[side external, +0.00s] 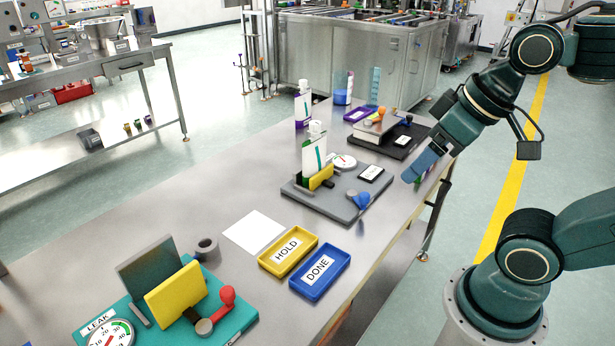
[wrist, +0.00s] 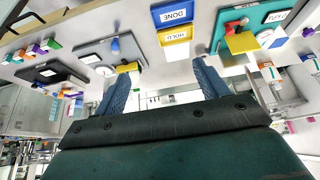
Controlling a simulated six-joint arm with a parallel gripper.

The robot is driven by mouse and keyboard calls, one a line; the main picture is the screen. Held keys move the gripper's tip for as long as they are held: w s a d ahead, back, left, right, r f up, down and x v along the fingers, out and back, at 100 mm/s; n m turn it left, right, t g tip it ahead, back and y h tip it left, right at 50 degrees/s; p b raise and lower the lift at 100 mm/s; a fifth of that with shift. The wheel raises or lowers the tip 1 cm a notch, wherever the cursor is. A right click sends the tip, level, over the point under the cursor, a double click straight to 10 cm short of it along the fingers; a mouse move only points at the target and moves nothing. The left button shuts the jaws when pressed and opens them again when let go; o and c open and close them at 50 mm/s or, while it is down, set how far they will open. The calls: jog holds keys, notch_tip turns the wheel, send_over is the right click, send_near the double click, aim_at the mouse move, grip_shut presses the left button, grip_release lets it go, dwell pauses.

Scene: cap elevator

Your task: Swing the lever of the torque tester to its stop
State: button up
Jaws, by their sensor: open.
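A grey station (side external: 337,203) stands mid-table, holding a white bottle (side external: 314,160) behind a yellow block, with a round dial and a blue lever (side external: 359,200) at its front right. It looks like the torque tester, but its label is too small to read. In the wrist view the grey station (wrist: 88,50) and blue lever (wrist: 115,46) are at upper left. My gripper (side external: 414,178) is over the table's right edge, right of the grey station and apart from the lever. In the wrist view my gripper (wrist: 160,80) has its blue fingers wide apart, with nothing between them.
A teal station (side external: 240,318) labelled LEAK, with a red-knobbed lever, stands in front. Yellow HOLD (side external: 265,261) and blue DONE (side external: 341,271) trays lie between the stations. A black station (side external: 402,149) is behind. A second bottle (side external: 303,108) stands at the back left.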

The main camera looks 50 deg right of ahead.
jog(key=shift+w+d, duration=0.1)
jog(key=shift+w, duration=0.05)
jog(key=c, duration=0.4)
jog(key=shift+w+d, duration=0.1)
jog(key=shift+w, duration=0.15)
jog(key=shift+c, duration=0.4)
jog(key=m+g, duration=0.6)
jog(key=m, duration=0.5)
send_over(365, 194)
notch_tip(365, 194, down, 13)
jog(key=shift+d+r, duration=0.1)
jog(key=shift+r, duration=0.1)
jog(key=shift+f, duration=0.1)
jog(key=shift+f, duration=6.8)
